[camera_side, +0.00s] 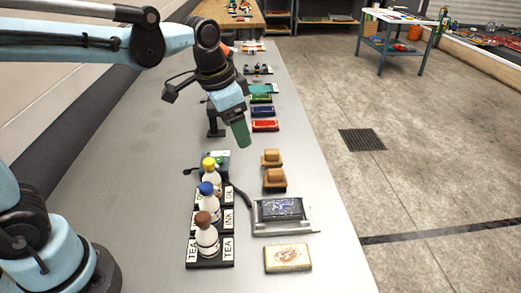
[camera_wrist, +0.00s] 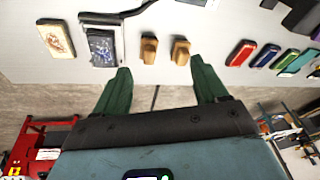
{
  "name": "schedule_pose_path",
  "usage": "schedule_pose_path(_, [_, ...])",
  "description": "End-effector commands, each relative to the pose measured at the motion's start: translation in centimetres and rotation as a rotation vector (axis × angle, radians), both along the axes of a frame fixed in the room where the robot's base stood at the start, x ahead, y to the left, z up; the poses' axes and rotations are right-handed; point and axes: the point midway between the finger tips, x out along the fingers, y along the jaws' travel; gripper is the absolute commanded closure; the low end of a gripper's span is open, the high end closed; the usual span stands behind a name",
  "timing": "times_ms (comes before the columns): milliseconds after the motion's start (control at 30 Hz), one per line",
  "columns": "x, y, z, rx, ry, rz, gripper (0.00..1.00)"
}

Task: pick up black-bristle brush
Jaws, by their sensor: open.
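My gripper (camera_side: 241,133) hangs above the grey bench, its green fingers pointing down. In the wrist view the fingers (camera_wrist: 160,72) are spread apart with nothing between them. Two tan wooden blocks, which look like brushes, sit on the bench: a nearer one (camera_side: 275,180) and a farther one (camera_side: 272,158). In the wrist view they show beyond the fingertips, one on the left (camera_wrist: 148,50) and one on the right (camera_wrist: 180,51). I cannot make out bristle colour, so I cannot tell which is the black-bristle brush.
Red (camera_side: 265,126), blue (camera_side: 262,112) and green (camera_side: 260,99) blocks lie farther along the bench. Labelled bottles (camera_side: 207,240) stand on dark trays nearer me. A framed dark pad (camera_side: 280,210) and a tan printed box (camera_side: 288,258) lie near the right edge. The bench's left part is clear.

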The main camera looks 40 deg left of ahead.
Motion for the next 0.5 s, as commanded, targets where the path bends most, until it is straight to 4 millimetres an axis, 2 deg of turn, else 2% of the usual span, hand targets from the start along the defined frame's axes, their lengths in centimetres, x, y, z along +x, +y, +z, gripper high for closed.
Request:
schedule_pose_path(33, [1.2,-0.7,-0.2,0.011,0.03,-0.04,0.28])
schedule_pose_path(200, [4.0,-2.7,-1.4,0.046,0.133,-0.174,0.28])
schedule_pose_path(300, [5.4,-3.7,-2.4,0.062,0.185,-0.244,0.28])
schedule_pose_path(500, [6.8,-5.1,-3.9,0.078,0.256,-0.334,0.28])
